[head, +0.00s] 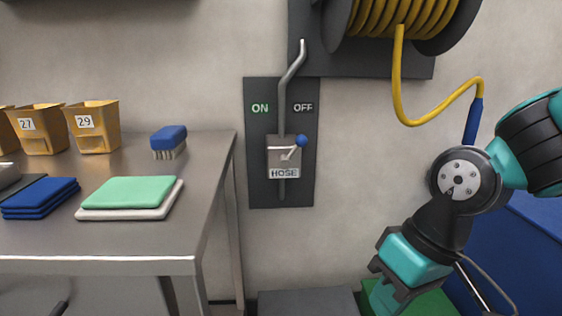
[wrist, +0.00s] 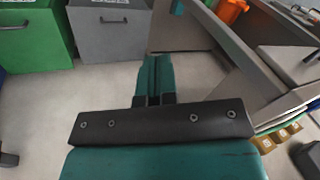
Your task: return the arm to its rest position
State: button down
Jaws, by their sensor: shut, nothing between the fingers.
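My arm, teal and black, is on the right of the head view, bent with its end pointing down and to the left. My gripper (head: 384,298) is low in the head view, in front of a green bin, and its tips are near the bottom edge. In the wrist view my gripper (wrist: 154,62) shows two teal fingers side by side. They are shut with nothing between them. Bare floor lies beneath the fingers in the wrist view.
A steel table (head: 205,215) with cloths, a blue brush (head: 168,140) and yellow bins stands left. A hose lever panel (head: 281,190) and hose reel (head: 400,20) are on the wall. A green bin (wrist: 35,45) and grey bin (wrist: 110,40) stand on the floor.

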jog(key=s+d+r+n+p, duration=0.1)
jog(key=s+r+n+p, duration=0.1)
jog(key=s+r, duration=0.45)
notch_tip(320, 180, up, 20)
jog(key=p, duration=2)
jog(key=shift+s+d+m+p, duration=0.15)
jog(key=shift+m+p, duration=0.15)
jog(key=shift+p, duration=0.1)
jog(key=shift+r, duration=0.1)
